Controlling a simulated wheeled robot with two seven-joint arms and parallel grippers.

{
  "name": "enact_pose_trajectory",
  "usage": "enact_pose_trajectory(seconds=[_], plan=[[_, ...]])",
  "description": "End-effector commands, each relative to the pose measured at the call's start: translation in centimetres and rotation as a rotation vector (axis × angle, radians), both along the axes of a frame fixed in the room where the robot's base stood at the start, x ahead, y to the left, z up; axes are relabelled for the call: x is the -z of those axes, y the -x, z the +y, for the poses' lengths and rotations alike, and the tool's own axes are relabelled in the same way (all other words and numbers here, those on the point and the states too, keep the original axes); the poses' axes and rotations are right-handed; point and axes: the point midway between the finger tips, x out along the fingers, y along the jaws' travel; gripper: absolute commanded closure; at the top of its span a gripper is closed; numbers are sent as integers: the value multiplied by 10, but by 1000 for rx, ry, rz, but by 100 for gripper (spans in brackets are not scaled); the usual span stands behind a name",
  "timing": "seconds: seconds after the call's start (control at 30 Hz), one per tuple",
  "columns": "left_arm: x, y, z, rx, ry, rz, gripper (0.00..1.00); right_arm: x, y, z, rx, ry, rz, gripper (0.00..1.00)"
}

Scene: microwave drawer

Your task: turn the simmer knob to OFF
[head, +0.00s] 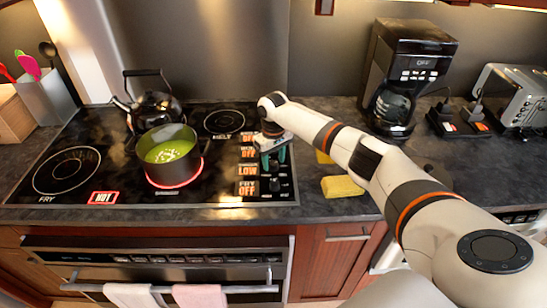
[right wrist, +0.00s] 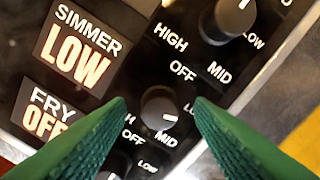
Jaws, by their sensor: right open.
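The simmer knob (right wrist: 158,105) is a small dark round knob in the right wrist view. My right gripper (head: 274,160) is over the knob column of the stove panel in the head view. Its green fingers are open in the right wrist view (right wrist: 160,102), one on each side of the simmer knob. Gaps show between the fingertips and the knob; whether they have reached its height I cannot tell. My left gripper is out of view.
Another knob (right wrist: 230,17) lies above the simmer knob, and the fry knob (right wrist: 113,168) lies just below. A yellow sponge-like block (head: 342,187) lies right of the panel.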

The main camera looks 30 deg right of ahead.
Motion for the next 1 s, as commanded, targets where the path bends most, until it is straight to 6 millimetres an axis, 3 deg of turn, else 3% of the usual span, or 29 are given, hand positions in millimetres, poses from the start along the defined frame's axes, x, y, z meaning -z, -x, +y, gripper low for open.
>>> enact_pose_trajectory(seconds=[0.3,0.6,1.0], plan=[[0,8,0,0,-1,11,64,3,0,0,-1,0,-1,52],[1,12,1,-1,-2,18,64,3,0,0,0,0,-1,97],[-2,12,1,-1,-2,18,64,2,0,0,-94,-1,0,96]])
